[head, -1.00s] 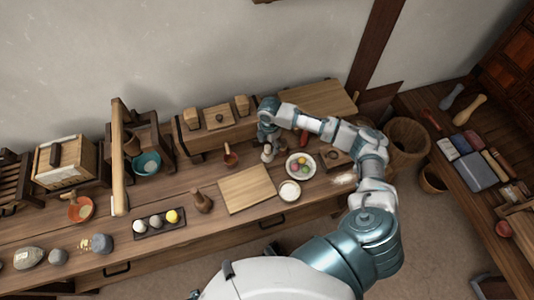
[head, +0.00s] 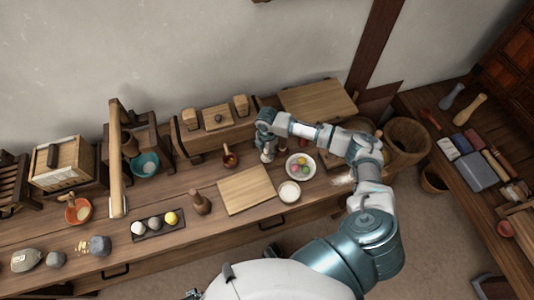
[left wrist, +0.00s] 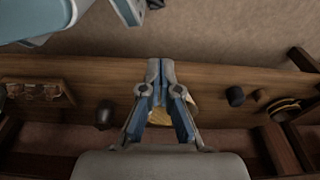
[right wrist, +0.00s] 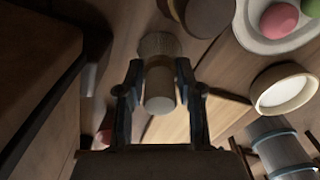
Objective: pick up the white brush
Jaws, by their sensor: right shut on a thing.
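The white brush (right wrist: 160,90) is a short pale cylinder with a textured, bristle-like far end in the right wrist view. My right gripper (right wrist: 157,72) is shut on it, one finger on each side. In the head view my right gripper (head: 266,146) is over the workbench, behind the pale wooden board and left of the plate of coloured balls; the brush is small and hard to make out there. My left gripper (left wrist: 160,68) shows in the left wrist view with its fingertips together and nothing seen between them.
The workbench (head: 150,205) is crowded. A white plate (head: 301,166) with coloured balls and a small white bowl (head: 289,192) stand right of the pale board (head: 245,190). A small brown pot (head: 230,160) stands left of the gripper. A wooden box (head: 217,125) stands behind.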

